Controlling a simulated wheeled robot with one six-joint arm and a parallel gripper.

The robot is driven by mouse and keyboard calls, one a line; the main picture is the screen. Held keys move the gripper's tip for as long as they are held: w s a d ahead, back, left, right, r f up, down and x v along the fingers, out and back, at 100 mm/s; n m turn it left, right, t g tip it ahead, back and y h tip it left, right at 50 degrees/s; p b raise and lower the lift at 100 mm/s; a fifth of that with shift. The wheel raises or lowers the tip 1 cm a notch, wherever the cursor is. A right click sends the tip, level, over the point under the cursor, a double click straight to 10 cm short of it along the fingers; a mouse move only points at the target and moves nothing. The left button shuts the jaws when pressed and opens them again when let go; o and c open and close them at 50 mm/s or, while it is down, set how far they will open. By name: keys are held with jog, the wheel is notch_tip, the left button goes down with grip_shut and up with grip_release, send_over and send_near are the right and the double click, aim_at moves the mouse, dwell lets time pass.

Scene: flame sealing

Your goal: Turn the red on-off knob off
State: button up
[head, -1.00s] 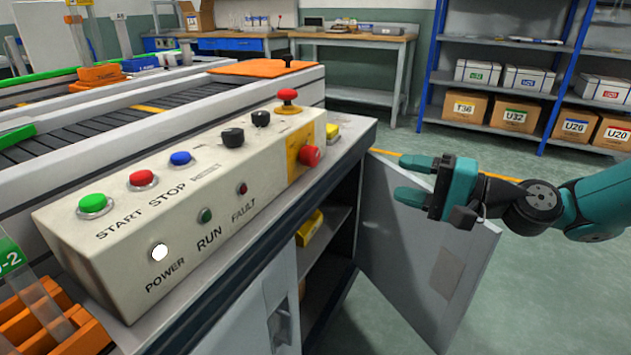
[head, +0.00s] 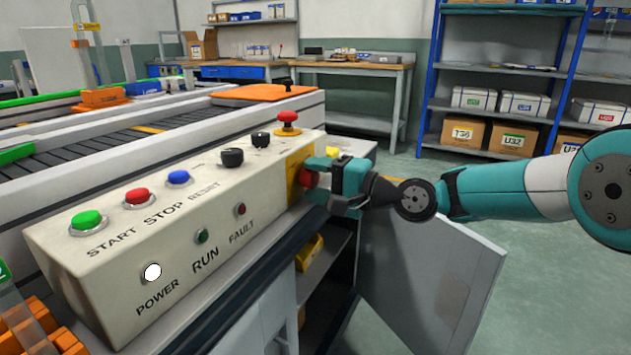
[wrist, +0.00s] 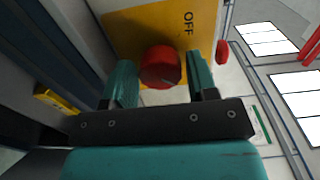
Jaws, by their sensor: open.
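In the wrist view my gripper (wrist: 162,80) has a finger on each side of the knob; contact cannot be told.
A red mushroom button (head: 288,117) stands on top of the box, above the knob. Black knobs (head: 232,157) and coloured buttons (head: 137,197) line the box to the left. An open cabinet door (head: 430,280) hangs below my arm.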

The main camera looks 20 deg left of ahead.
jog(key=shift+a, duration=0.2)
jog(key=shift+c, duration=0.3)
jog(key=c, duration=0.6)
